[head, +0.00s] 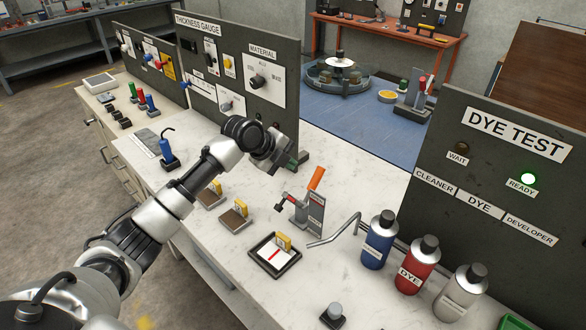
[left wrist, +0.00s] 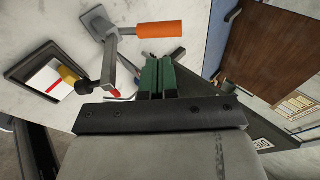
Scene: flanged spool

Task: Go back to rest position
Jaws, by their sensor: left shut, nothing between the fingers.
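My left arm reaches in from the left over the white worktop (head: 345,188). Its gripper (head: 299,161) is above the worktop, in front of the thickness gauge panel (head: 290,80). In the left wrist view its two green fingers (left wrist: 158,78) are together, with nothing between them. A toggle clamp with an orange handle (head: 316,178) stands apart from the gripper, and its handle also shows in the left wrist view (left wrist: 160,29). A dark tray (head: 291,266) holds a white plate with a red line and a yellow piece. My right gripper is not seen.
Blue (head: 376,245), red (head: 416,268) and grey (head: 459,296) cans stand before the dye test panel (head: 490,185), whose green READY lamp (head: 528,180) is lit. A bent grey rod (head: 336,236) is near the blue can. A blue-handled tool (head: 167,150) stands left of my arm.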

